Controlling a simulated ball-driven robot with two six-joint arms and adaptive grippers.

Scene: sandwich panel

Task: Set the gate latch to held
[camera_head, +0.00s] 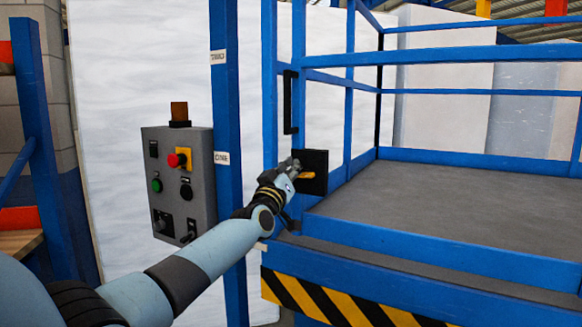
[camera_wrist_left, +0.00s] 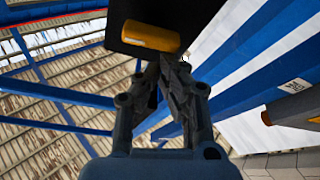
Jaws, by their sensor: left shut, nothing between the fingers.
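The gate latch is a black plate (camera_head: 318,160) on the blue gate post, with a yellow-orange handle (camera_head: 302,176) on it. The handle lies roughly level in the head view. In the left wrist view the handle (camera_wrist_left: 150,37) shows as a rounded yellow bar on the black plate, just beyond the fingertips. My left gripper (camera_head: 293,166) is shut and empty, with its tips at or very near the handle; I cannot tell whether they touch. It also shows in the left wrist view (camera_wrist_left: 168,62). My right gripper is not in view.
A grey control box (camera_head: 182,200) with a red stop button, switches and an amber lamp hangs left of the blue upright (camera_head: 226,130). A black pull handle (camera_head: 289,102) is above the latch. The grey platform (camera_head: 440,205) has blue rails and a striped front edge.

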